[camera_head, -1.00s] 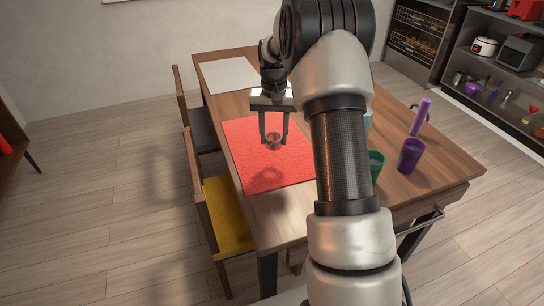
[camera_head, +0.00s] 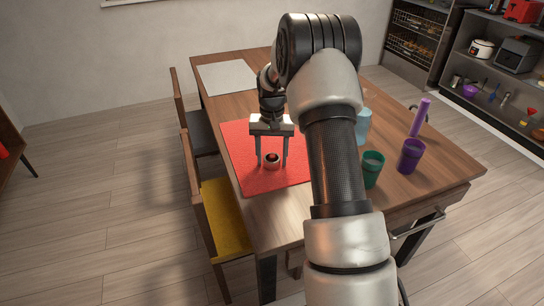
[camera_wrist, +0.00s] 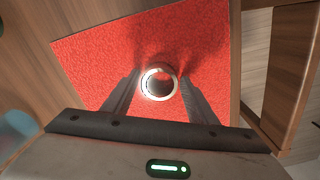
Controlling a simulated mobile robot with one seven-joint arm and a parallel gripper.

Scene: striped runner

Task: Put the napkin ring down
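The napkin ring (camera_head: 272,160) is a small dark ring with a shiny rim, resting on the red placemat (camera_head: 240,142). In the wrist view the ring (camera_wrist: 158,84) shows end-on, with red cloth visible through its hole. My gripper (camera_head: 272,163) is low over the placemat, one finger on each side of the ring. A gap shows between the ring and the fingers in the head view, so the gripper looks open around it. The fingers also flank the ring in the wrist view (camera_wrist: 159,78).
A green cup (camera_head: 372,168), a purple cup (camera_head: 411,156) and a light blue cup (camera_head: 363,125) stand right of the placemat. A pale placemat (camera_head: 228,76) lies at the table's far end. A chair with a yellow seat (camera_head: 224,215) stands at the left edge.

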